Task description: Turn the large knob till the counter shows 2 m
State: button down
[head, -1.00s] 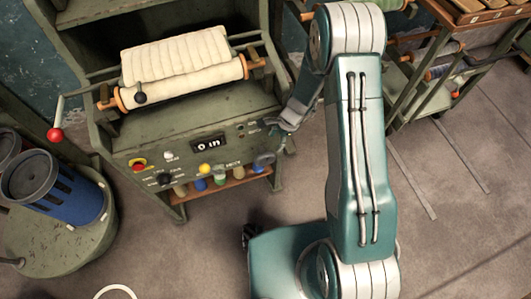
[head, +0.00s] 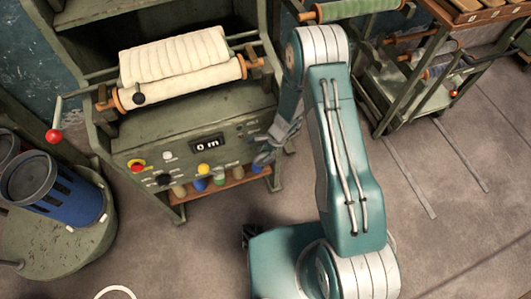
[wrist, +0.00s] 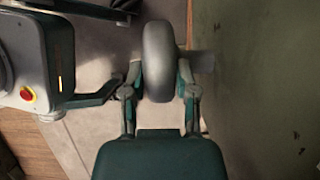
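The counter (head: 207,144) on the green machine's front panel reads 0 m. The large knob is at the panel's right end, mostly hidden behind my gripper (head: 265,157) in the head view. In the wrist view the large knob (wrist: 159,60) is a thick grey disc seen edge-on. My gripper (wrist: 160,80) is open around it, with one finger on each side of the disc. The fingertips are very close to its faces; I cannot tell whether they touch.
A red-and-yellow button (head: 137,165) and small controls sit left on the panel. A white cloth roll (head: 175,60) lies above, with a red-ended crank (head: 54,135) at left. A blue bin (head: 70,195) stands left. A rack (head: 400,80) stands right, with clear floor before it.

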jog(key=shift+w+d+f+g+y, duration=0.15)
jog(key=shift+d+g+y, duration=0.15)
jog(key=shift+y, duration=0.65)
jog(key=shift+w+d+f+g+y, duration=0.1)
jog(key=shift+d+g+y, duration=0.15)
jog(key=shift+y, duration=0.7)
jog(key=shift+c, duration=1.9)
grip_release()
jog(key=shift+a, duration=0.1)
jog(key=shift+r, duration=0.1)
jog(key=v, duration=1.1)
jog(key=shift+d+r, duration=0.25)
jog(key=shift+d, duration=0.1)
jog(key=shift+w, duration=0.1)
